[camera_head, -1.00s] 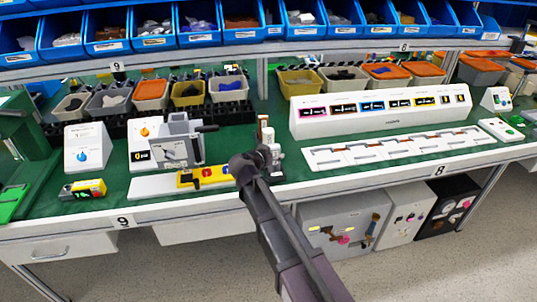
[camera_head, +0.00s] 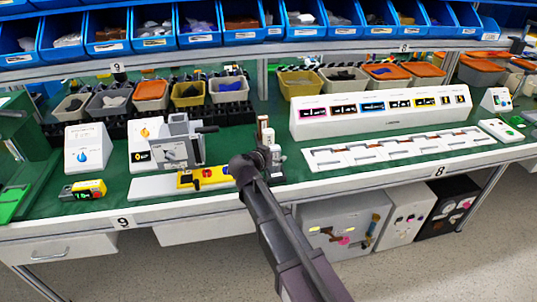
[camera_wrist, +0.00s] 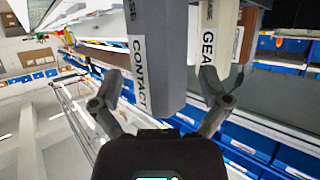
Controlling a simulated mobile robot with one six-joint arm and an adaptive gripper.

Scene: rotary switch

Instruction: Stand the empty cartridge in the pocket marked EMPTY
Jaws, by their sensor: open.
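In the wrist view a grey cartridge marked CONTACT (camera_wrist: 155,50) reaches down between the two fingers of my gripper (camera_wrist: 170,85), apart from the left finger. A white cartridge marked GEAR (camera_wrist: 208,50) is by the right finger; I cannot tell whether they touch. My gripper is open. In the head view my gripper (camera_head: 248,165) is low over the bench front, just in front of a small upright white-and-brown item (camera_head: 263,132). I cannot tell which cartridge is empty, and no EMPTY marking is readable.
Left of my gripper are a yellow device (camera_head: 203,178) on a white base and a grey machine (camera_head: 178,145). To the right lie a white slotted tray (camera_head: 400,150) and a white display panel (camera_head: 385,120). Bins stand behind. Green bench top (camera_head: 245,200) is narrow at the front.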

